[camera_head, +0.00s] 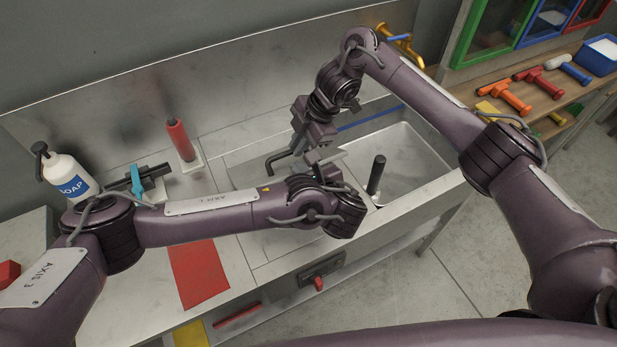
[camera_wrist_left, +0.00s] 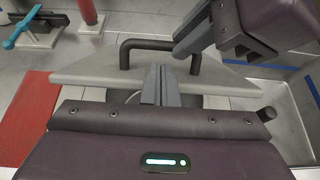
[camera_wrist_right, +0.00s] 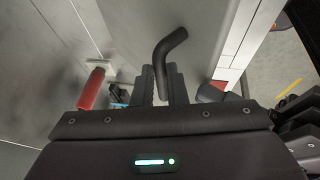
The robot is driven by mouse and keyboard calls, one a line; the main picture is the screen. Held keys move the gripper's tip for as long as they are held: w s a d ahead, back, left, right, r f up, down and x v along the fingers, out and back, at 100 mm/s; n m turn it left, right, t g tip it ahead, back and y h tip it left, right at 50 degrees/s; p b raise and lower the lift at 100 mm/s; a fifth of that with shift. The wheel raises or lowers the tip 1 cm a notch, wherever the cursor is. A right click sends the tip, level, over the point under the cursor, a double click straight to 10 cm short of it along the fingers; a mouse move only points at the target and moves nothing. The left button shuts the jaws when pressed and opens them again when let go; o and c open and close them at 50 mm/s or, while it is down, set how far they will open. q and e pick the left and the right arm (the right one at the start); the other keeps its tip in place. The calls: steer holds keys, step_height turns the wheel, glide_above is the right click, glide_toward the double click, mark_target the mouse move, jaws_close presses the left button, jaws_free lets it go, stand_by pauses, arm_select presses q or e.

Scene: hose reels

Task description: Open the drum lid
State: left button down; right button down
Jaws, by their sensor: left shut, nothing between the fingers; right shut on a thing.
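The drum lid is a flat grey plate (camera_wrist_left: 90,68) with a black bar handle (camera_wrist_left: 150,45), in the left wrist view. In the head view the lid (camera_head: 248,173) is partly hidden by my arms. My right gripper (camera_head: 299,149) is shut on the handle, whose bent end (camera_wrist_right: 170,48) stands out between the fingers in the right wrist view. The lid looks raised over a round opening, but its exact tilt is unclear. My left gripper (camera_wrist_left: 160,84) is shut and empty at the lid's near edge; I cannot tell whether it touches.
A sink basin (camera_head: 413,160) with a black upright post (camera_head: 376,175) lies to the right. A soap bottle (camera_head: 68,180), a turquoise lever (camera_head: 137,182) and a red cylinder (camera_head: 180,140) stand at left. A red mat (camera_head: 198,273) lies in front. Tools (camera_head: 508,97) fill the right shelf.

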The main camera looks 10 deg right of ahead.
mark_target(287, 155)
arm_select(q)
steer(key=shift+x, duration=1.25)
arm_select(e)
steer(key=shift+w+f, duration=0.1)
steer(key=shift+f, duration=0.1)
arm_select(q)
steer(key=shift+w+a+r+g, duration=0.15)
steer(key=shift+w+r+g, duration=0.15)
steer(key=shift+w+r, duration=0.25)
